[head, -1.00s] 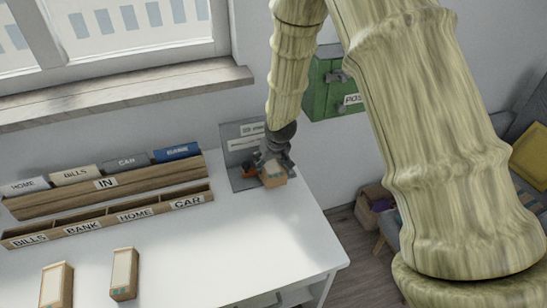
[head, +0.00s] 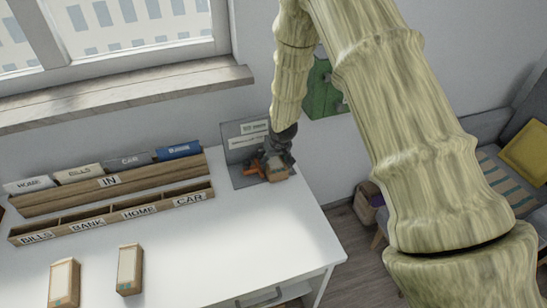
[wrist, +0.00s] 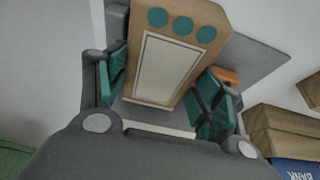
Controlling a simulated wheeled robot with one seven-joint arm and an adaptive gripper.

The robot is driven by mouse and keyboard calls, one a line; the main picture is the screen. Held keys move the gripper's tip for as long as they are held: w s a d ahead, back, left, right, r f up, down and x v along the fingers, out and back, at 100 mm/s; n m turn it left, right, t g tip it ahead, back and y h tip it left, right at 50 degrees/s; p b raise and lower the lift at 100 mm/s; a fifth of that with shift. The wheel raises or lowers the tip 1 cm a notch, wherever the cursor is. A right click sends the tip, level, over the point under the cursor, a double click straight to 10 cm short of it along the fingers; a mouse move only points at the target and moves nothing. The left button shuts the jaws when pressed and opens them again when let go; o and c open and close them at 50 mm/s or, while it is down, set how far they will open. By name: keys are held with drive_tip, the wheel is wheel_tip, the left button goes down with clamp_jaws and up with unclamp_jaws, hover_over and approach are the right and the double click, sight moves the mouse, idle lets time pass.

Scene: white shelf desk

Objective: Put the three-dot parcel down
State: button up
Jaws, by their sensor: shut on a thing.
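The three-dot parcel (wrist: 168,72) is a brown box with a pale panel and three teal dots on its face in the wrist view. My gripper (wrist: 163,80) is shut on it, with one teal-padded finger at each side. In the head view my gripper (head: 272,160) points down over the desk's back right corner. The parcel (head: 278,174) shows below it, near a grey stand (head: 242,142) with labels. I cannot tell whether the parcel's underside touches anything.
The white desk (head: 220,245) is clear at front right. Two other parcels (head: 64,284) (head: 129,270) stand at front left. Labelled wooden racks (head: 110,222) line the back left. An orange item (head: 252,168) lies beside my gripper.

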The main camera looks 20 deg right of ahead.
drive_tip(key=shift+f, duration=0.15)
drive_tip(key=o, duration=1.3)
drive_tip(key=shift+c, duration=0.2)
drive_tip(key=shift+r, duration=0.2)
drive_tip(key=b+v, duration=0.2)
drive_tip(key=v, duration=1)
drive_tip(key=shift+w, duration=0.1)
